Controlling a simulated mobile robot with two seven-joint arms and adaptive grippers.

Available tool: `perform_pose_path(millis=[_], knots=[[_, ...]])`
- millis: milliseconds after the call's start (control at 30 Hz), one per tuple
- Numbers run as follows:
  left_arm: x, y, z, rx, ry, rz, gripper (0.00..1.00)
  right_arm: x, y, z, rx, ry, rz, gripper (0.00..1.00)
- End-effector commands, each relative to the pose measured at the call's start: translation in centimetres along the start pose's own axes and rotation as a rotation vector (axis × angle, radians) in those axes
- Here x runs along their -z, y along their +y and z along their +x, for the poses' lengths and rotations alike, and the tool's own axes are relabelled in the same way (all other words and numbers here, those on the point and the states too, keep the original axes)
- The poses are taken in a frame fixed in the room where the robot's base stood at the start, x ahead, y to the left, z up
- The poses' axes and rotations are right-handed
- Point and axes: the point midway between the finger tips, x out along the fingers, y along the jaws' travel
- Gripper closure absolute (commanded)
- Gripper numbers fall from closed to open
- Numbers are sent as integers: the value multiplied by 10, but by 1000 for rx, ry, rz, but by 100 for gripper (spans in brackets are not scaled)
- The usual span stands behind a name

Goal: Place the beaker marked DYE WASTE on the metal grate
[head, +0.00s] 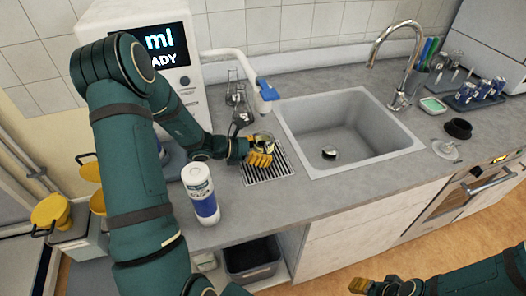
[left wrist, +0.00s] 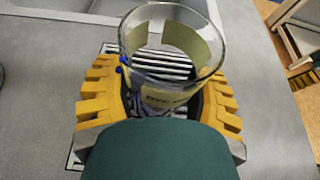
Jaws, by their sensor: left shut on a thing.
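My left gripper (head: 259,157) is over the metal grate (head: 268,175), which lies on the counter left of the sink. In the left wrist view the left gripper (left wrist: 160,105) is shut around a clear glass beaker (left wrist: 172,48) with a yellowish label, partly legible. The beaker also shows in the head view (head: 264,138). The grate's slats (left wrist: 160,64) show through and behind the glass. Whether the beaker's base touches the grate is hidden. My right gripper (head: 374,286) is at the bottom edge of the head view, away from the counter; its fingers are too small to judge.
A white and blue bottle (head: 201,194) stands left of the grate near the counter's front edge. Glass flasks (head: 237,97) and a white spout with a blue handle (head: 267,89) are behind the gripper. The sink (head: 345,130) is to the right.

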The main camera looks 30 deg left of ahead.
Motion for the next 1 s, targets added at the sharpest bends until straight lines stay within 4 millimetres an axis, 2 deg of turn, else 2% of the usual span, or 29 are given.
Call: perform_pose_path(millis=[400,433,500,933,1000], knots=[[7,0,2,-1,-1,1,82,-2,2,5,0,-5,-1,53],[6,0,2,-1,0,1,28,-2,2,4,0,-5,-1,53],[5,0,1,-1,-1,1,8,-2,1,4,0,-5,-1,53],[0,0,-1,-1,-1,1,8,0,-1,-2,0,-1,0,53],[2,1,-11,-5,1,2,8,0,0,-1,0,0,0,53]])
